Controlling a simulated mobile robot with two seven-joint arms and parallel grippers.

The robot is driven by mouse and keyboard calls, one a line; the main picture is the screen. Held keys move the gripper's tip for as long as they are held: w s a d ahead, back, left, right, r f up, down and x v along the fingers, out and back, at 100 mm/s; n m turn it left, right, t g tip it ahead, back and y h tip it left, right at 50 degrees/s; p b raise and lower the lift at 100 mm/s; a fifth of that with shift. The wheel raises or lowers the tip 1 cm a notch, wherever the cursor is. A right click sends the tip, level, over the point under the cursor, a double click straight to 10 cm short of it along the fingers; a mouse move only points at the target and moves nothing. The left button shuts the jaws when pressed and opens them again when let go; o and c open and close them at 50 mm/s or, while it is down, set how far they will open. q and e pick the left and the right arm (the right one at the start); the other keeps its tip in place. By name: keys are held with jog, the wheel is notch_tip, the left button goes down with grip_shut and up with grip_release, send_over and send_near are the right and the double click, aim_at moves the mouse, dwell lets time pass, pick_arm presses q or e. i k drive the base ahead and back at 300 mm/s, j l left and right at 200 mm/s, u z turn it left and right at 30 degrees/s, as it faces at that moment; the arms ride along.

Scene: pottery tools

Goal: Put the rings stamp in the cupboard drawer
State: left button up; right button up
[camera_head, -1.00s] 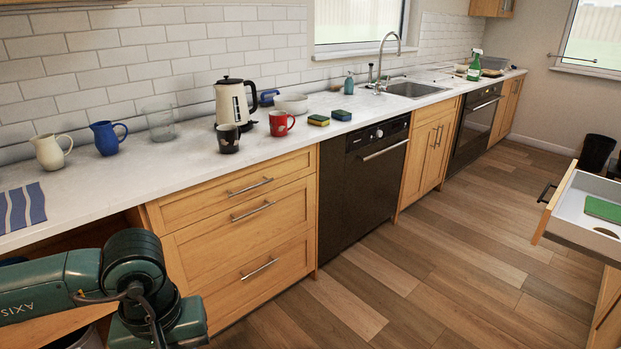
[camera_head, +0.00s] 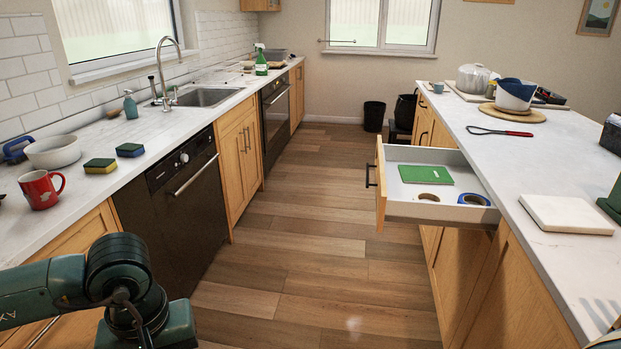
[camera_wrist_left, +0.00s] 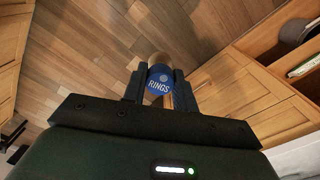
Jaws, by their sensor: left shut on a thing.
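The rings stamp (camera_wrist_left: 159,80) shows in the left wrist view, with a blue band lettered RINGS and a tan end. My left gripper (camera_wrist_left: 159,74) is shut on it, one finger on each side, above the wooden floor. The head view shows only my left arm's links at the lower left, not the gripper or the stamp. A drawer (camera_head: 445,211) stands pulled open from the island at the right in the head view. It holds a green book (camera_head: 426,174), a brown ring of tape (camera_head: 429,197) and a blue ring of tape (camera_head: 473,199). My right gripper is not in view.
The island top (camera_head: 490,150) holds a white slab (camera_head: 566,215), a red-handled tool (camera_head: 500,132) and pots. The left counter holds a red mug (camera_head: 41,189), sponges and a sink (camera_head: 205,97). The floor (camera_head: 305,215) between is clear. A black bin (camera_head: 374,116) stands behind.

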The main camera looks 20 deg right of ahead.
aim_at(436, 188)
jog(key=i+z, duration=0.25)
jog(key=z, duration=0.15)
jog(key=i+z, duration=0.2)
jog(key=z, duration=0.25)
jog(key=i+j+z, duration=0.1)
jog(key=i+z, duration=0.15)
jog(key=z, duration=0.15)
jog(key=i+j+z, duration=0.1)
jog(key=z, duration=0.25)
jog(key=i+j+z, duration=0.4)
jog(key=i+z, duration=0.25)
jog(key=i+j+z, duration=0.25)
jog(key=j, duration=0.15)
jog(key=j+z, duration=0.2)
jog(key=j, duration=0.2)
jog(key=i+j, duration=0.1)
jog(key=i, duration=0.25)
jog(key=i+j+z, duration=0.1)
jog(key=i, duration=0.2)
